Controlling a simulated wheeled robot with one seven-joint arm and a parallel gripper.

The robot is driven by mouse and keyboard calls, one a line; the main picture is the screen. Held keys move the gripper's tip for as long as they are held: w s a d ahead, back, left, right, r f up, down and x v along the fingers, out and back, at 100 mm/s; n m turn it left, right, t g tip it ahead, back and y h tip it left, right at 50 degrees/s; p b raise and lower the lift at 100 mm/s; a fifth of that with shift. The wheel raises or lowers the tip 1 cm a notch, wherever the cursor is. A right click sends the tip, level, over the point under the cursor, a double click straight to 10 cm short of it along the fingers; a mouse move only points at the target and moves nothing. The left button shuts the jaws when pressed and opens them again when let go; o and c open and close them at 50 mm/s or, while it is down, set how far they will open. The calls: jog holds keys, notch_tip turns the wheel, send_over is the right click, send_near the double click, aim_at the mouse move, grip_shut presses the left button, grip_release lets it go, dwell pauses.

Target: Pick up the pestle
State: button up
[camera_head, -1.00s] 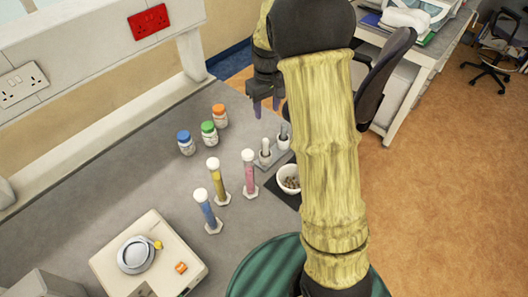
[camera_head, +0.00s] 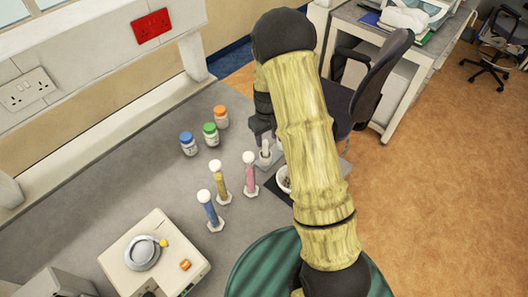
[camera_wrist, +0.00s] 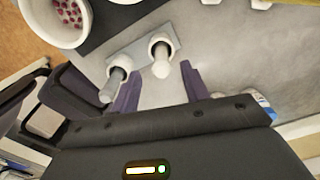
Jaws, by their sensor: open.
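A small grey holder stand (camera_wrist: 141,47) carries two white cups, each with an upright handled tool. The pale-handled tool (camera_wrist: 161,66) looks like the pestle; it also shows in the head view (camera_head: 266,146). The other tool (camera_wrist: 113,83) has a darker grey handle. My gripper (camera_wrist: 160,88) is open and empty, pointing down close to the stand. The pale tool stands between the lines of its two purple fingers, with no clear contact. The grey handle lies just outside the left finger. My arm partly hides the stand in the head view.
A white bowl (camera_wrist: 63,20) with reddish pieces sits on a dark mat beside the stand. Tubes with blue, yellow and pink contents (camera_head: 222,182) and several capped bottles (camera_head: 210,134) stand to the left. A balance (camera_head: 155,258) is at the front left.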

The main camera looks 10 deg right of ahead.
aim_at(266, 142)
jog(key=shift+f, duration=0.1)
jog(key=shift+a+f+p, duration=0.1)
jog(key=shift+f+p, duration=0.5)
jog(key=shift+p, duration=0.2)
jog(key=shift+w+f+p, duration=0.15)
jog(key=shift+f+p, duration=0.7)
jog(key=shift+f, duration=1.05)
jog(key=shift+c, duration=0.3)
grip_shut()
